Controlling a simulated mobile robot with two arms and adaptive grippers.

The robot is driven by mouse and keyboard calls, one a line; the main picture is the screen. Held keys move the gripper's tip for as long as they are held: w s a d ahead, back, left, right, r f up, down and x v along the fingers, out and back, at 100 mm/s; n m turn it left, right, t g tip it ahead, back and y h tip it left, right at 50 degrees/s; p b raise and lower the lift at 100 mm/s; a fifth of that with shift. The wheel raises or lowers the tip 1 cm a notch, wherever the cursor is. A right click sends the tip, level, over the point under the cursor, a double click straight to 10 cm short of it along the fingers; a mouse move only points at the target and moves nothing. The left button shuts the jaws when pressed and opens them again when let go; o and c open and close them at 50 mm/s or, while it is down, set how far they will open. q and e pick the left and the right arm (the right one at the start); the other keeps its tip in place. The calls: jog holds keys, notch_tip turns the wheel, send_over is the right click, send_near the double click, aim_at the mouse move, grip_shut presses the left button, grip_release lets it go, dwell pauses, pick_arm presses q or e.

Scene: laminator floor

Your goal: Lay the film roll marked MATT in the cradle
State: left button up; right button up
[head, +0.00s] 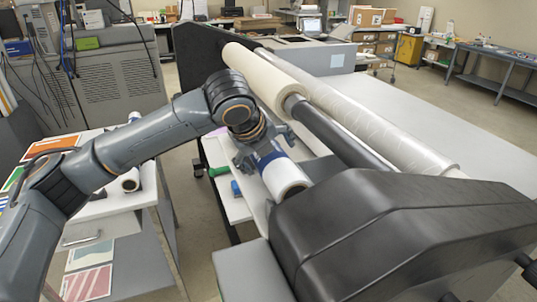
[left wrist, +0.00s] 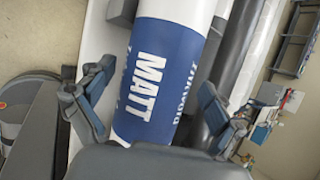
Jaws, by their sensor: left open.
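The film roll marked MATT (left wrist: 158,75) is white with a blue label band, and its lettering is readable in the left wrist view. In the head view its white end (head: 286,178) lies along the front of the laminator, close to the near black end housing (head: 385,225). My left gripper (head: 262,150) is over the blue band with its fingers open. In the left wrist view the fingers (left wrist: 150,108) stand on either side of the roll; I cannot tell whether they touch it. The cradle under the roll is mostly hidden by the roll and my arm. My right gripper is not in view.
A cream film roll (head: 262,78) and a dark roller (head: 325,130) run along the laminator above the MATT roll. Another roll (head: 130,181) lies on the side table (head: 120,198) at left. A green thing (head: 219,171) and a blue thing (head: 236,188) lie on a low shelf.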

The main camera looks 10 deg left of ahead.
pick_arm(q)
jog(key=shift+f, duration=0.1)
jog(key=v, duration=1.2)
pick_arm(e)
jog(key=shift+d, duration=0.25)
pick_arm(q)
jog(key=shift+w, duration=0.1)
